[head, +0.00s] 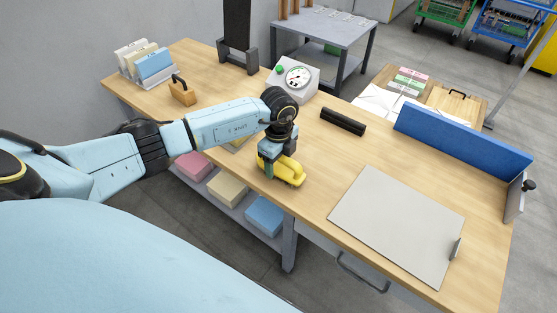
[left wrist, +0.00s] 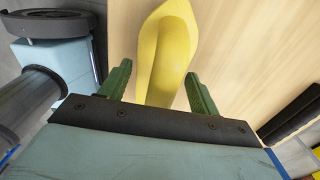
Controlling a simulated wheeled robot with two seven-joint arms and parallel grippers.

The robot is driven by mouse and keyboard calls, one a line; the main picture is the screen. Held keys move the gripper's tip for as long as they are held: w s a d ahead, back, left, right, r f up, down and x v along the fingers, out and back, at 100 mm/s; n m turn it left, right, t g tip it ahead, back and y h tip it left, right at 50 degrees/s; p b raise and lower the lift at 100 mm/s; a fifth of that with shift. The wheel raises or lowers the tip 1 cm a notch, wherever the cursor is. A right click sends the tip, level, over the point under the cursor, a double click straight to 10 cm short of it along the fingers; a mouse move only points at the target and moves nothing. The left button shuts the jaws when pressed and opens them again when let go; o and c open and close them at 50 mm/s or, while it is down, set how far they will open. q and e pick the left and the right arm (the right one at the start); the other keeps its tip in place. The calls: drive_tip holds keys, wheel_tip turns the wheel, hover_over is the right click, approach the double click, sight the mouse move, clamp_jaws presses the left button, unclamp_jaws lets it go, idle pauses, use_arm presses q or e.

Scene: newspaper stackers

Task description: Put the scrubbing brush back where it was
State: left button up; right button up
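A yellow object with a rounded, curved top (head: 289,171), which I take to be the scrubbing brush, sits on the wooden table near its front edge. My left gripper (head: 270,170) points down at its left end and hides part of it. In the left wrist view the yellow curved part (left wrist: 165,55) lies between the two green fingertips of my left gripper (left wrist: 160,78). The fingers stand apart, with a narrow strip of table showing beside the left one. The brush's underside is hidden. My right gripper is not in view.
A grey board (head: 398,222) lies to the right, before a blue panel (head: 460,140). A black bar (head: 343,121) and a dial gauge box (head: 293,80) are behind. A wooden block with black handle (head: 182,92) and a file rack (head: 148,75) stand left. Table between bar and board is clear.

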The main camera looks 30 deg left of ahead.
use_arm(q)
drive_tip(key=shift+o, duration=1)
drive_tip(key=shift+r, duration=0.15)
drive_tip(key=shift+r, duration=0.3)
wheel_tip(320, 180, up, 12)
drive_tip(key=p, duration=0.3)
drive_tip(key=shift+f+p, duration=0.25)
drive_tip(key=shift+p, duration=0.1)
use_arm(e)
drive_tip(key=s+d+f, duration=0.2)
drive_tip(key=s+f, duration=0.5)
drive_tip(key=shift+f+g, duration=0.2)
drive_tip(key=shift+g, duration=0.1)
